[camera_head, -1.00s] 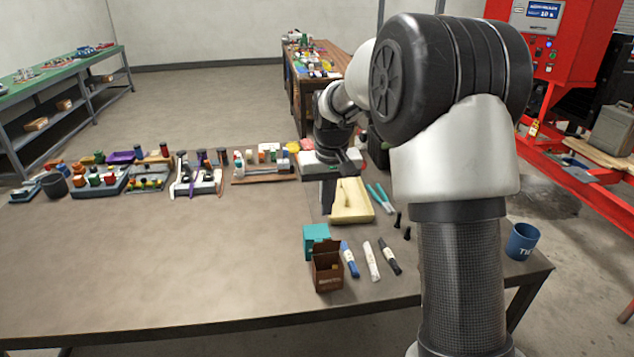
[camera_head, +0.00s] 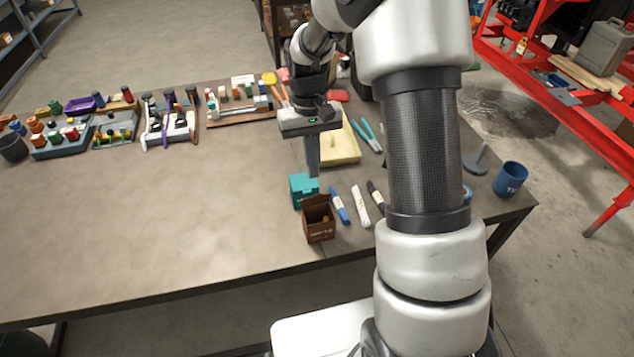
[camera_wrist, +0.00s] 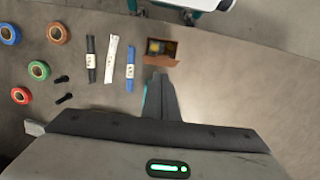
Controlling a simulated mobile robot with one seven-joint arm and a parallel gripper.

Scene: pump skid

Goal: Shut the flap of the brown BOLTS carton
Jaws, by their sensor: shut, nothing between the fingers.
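The brown BOLTS carton (camera_head: 320,229) stands near the front edge of the table, its top open with a raised flap at the back. In the wrist view its open top (camera_wrist: 161,52) shows something yellow inside. My gripper (camera_head: 313,172) is shut and empty, pointing down above and behind the carton, over the teal box. In the wrist view my gripper's fingers (camera_wrist: 160,82) end just beside the carton; I cannot tell whether they touch anything. The teal box (camera_head: 299,193) stands directly behind the carton and is mostly hidden under my gripper in the wrist view.
A yellow tray (camera_head: 345,147) and teal-handled pliers (camera_head: 367,135) lie behind. A blue mug (camera_head: 510,179) stands far right. The table's left middle is clear.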

